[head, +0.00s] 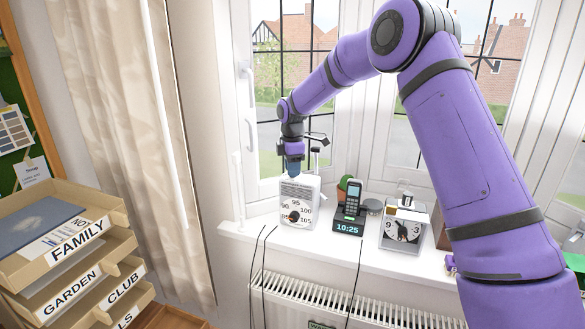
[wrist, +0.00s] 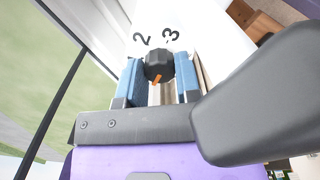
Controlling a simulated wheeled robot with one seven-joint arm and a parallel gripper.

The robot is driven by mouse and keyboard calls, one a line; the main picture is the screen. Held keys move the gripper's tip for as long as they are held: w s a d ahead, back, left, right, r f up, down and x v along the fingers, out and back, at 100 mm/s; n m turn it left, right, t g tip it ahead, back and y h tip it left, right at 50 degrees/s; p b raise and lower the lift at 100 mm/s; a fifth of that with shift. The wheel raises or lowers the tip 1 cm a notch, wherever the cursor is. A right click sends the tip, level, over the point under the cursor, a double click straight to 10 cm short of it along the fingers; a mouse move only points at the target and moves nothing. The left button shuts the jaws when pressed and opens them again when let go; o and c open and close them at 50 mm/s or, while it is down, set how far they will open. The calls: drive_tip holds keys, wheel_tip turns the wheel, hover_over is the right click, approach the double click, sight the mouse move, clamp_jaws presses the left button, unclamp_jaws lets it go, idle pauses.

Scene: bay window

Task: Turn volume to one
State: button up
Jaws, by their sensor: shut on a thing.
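The white radio (head: 299,188) stands on the windowsill, its front tuning dial (head: 295,214) facing the room with numbers such as 90, 95 and 100. My gripper (head: 294,163) reaches down onto the radio's top from behind. In the wrist view, its blue fingers (wrist: 158,80) are shut on a black volume knob (wrist: 159,63), one on each side. The knob has an orange pointer mark, directed down and slightly left in that view, away from the printed 2 and 3. The number 1 does not show; the fingers may cover it.
A cordless phone (head: 352,200) in a dock reading 10:25 stands right of the radio, with a cactus behind. Letter trays (head: 75,245) are at the left. Black cables hang over the sill (head: 270,235) above a radiator.

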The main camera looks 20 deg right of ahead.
drive_tip(key=m, duration=0.5)
drive_tip(key=shift+m, duration=0.4)
drive_tip(key=m, duration=0.5)
drive_tip(key=shift+m, duration=0.3)
drive_tip(key=o, duration=0.9)
drive_tip(key=shift+r, duration=0.1)
wheel_tip(320, 180, up, 11)
drive_tip(key=shift+f, duration=0.15)
